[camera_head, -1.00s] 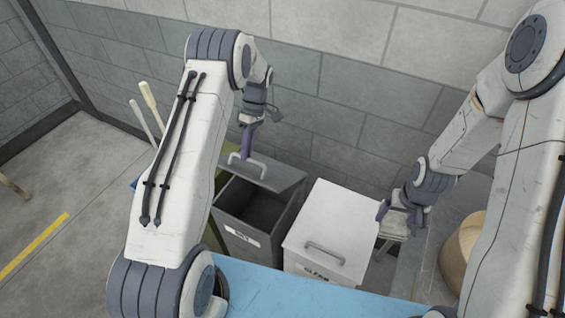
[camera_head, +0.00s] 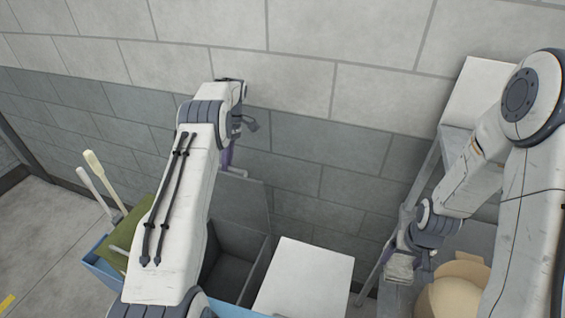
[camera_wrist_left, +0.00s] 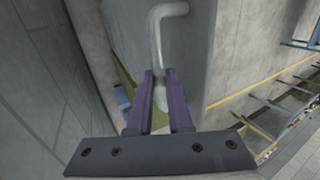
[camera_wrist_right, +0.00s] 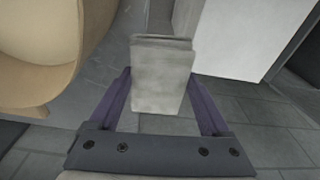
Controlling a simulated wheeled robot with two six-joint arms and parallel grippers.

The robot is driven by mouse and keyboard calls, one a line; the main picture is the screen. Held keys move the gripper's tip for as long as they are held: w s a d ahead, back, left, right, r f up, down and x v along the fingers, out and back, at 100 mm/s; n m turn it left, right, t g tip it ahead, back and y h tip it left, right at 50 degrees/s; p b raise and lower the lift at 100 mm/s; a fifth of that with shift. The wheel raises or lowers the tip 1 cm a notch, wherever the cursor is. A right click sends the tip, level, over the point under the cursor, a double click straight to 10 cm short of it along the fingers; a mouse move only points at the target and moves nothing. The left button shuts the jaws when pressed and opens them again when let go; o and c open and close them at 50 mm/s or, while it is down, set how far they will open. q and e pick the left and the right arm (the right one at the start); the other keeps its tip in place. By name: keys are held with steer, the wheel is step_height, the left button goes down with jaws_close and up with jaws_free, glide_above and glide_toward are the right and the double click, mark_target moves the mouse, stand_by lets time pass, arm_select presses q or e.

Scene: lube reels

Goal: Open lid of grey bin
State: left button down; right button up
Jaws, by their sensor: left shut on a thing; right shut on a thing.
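The grey bin (camera_head: 232,272) stands open below my left arm, and its lid (camera_head: 245,205) is swung up steeply against the wall side. My left gripper (camera_head: 228,160) is at the lid's top edge. In the left wrist view my left gripper (camera_wrist_left: 160,80) is shut on the lid's pale bar handle (camera_wrist_left: 157,35), with the lid face (camera_wrist_left: 185,60) behind it. My right gripper (camera_wrist_right: 165,80) is shut on a light grey block (camera_wrist_right: 162,75), held clear of the floor. The block also shows in the head view (camera_head: 399,268).
A white-lidded bin (camera_head: 305,280) stands close to the right of the grey bin. A tan rounded container (camera_head: 455,290) sits below my right arm. A blue crate (camera_head: 97,262) with a green item and pale handles is at left. The block wall is close behind.

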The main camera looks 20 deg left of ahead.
arm_select(q)
steer(key=shift+w+d+f, duration=0.15)
steer(key=shift+w+f, duration=0.2)
steer(key=shift+w, duration=0.15)
arm_select(e)
steer(key=shift+w, duration=0.15)
arm_select(q)
steer(key=c, duration=1.2)
jaws_free()
steer(key=o, duration=0.4)
steer(key=shift+w, duration=0.2)
steer(key=shift+c, duration=0.2)
arm_select(e)
steer(key=shift+w+f, duration=0.1)
steer(key=shift+w, duration=0.05)
steer(key=shift+f+b, duration=0.25)
steer(key=shift+b, duration=0.05)
steer(key=shift+f+b, duration=0.65)
steer(key=shift+f, duration=0.05)
step_height(320, 180, down, 4)
steer(key=b, duration=0.3)
steer(key=shift+r, duration=0.25)
arm_select(q)
steer(key=s+d+r, duration=0.1)
steer(key=d+r, duration=1)
steer(key=shift+s+d+r+b, duration=0.15)
steer(key=shift+s+d+b, duration=0.05)
steer(key=shift+s+b, duration=0.15)
